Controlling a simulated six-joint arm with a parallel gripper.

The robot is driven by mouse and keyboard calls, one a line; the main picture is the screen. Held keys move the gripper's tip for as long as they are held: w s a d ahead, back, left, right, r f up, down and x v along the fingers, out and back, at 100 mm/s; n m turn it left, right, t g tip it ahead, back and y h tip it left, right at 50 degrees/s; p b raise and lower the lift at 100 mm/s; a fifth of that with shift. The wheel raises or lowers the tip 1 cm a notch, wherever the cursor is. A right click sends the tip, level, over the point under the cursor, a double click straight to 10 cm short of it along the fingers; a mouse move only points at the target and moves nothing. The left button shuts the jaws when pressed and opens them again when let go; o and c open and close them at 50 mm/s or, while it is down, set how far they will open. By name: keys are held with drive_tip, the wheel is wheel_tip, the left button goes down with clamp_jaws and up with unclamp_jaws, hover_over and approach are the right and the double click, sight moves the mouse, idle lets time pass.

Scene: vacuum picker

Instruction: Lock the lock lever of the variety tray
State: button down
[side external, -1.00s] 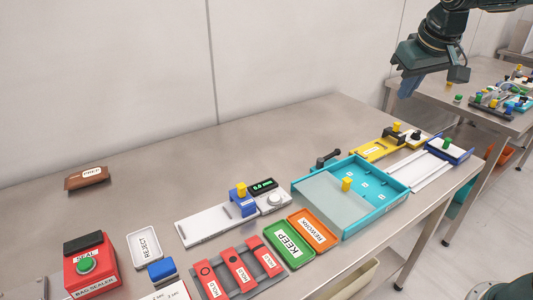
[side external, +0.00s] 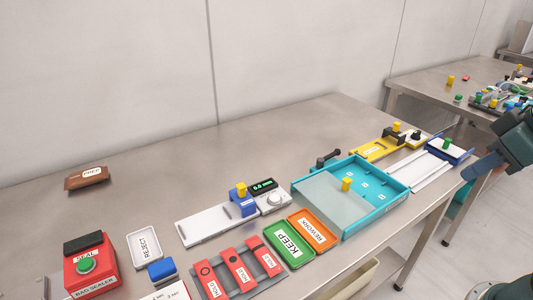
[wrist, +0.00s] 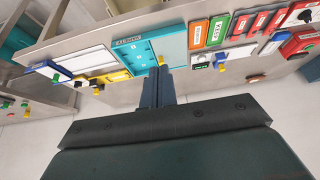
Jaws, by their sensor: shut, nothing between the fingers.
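The variety tray (side external: 372,222) is a teal open tray on the steel bench, with a grey-green sliding cover over its left part and a yellow knob (side external: 347,184) on it. It also shows in the wrist view (wrist: 127,53) with its name label. A black lever (side external: 328,158) stands at the tray's back left corner; it looks raised at a slant, and I cannot tell its exact setting.
Yellow (side external: 370,150) and white (side external: 408,168) slide fixtures lie right of the tray. Green KEEP (side external: 288,243) and orange REWORK (side external: 313,231) trays lie in front left. Another cluttered bench stands beyond at the right.

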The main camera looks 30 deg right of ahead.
drive_tip(key=w+d+r, duration=0.1)
drive_tip(key=w+r, duration=0.3)
drive_tip(key=w, duration=0.8)
drive_tip(key=n+g, duration=0.1)
drive_tip(key=g, duration=0.1)
hover_over(329, 158)
drive_tip(key=w+d, duration=0.2)
wheel_tip(329, 158, down, 15)
drive_tip(key=shift+w+d+f, duration=0.2)
drive_tip(key=shift+w+f, duration=0.1)
drive_tip(key=shift+w, duration=0.1)
drive_tip(key=shift+f, duration=0.15)
drive_tip(key=x, duration=0.9)
drive_tip(key=shift+w+a+f, duration=0.2)
drive_tip(key=shift+w+a, duration=0.05)
drive_tip(key=shift+w, duration=0.05)
drive_tip(key=shift+s+d+f, duration=0.15)
drive_tip(key=shift+s+f, duration=0.05)
drive_tip(key=shift+s, duration=0.75)
drive_tip(key=shift+s+d+f, duration=0.1)
drive_tip(key=shift+s+f, duration=0.1)
drive_tip(key=shift+s, duration=0.8)
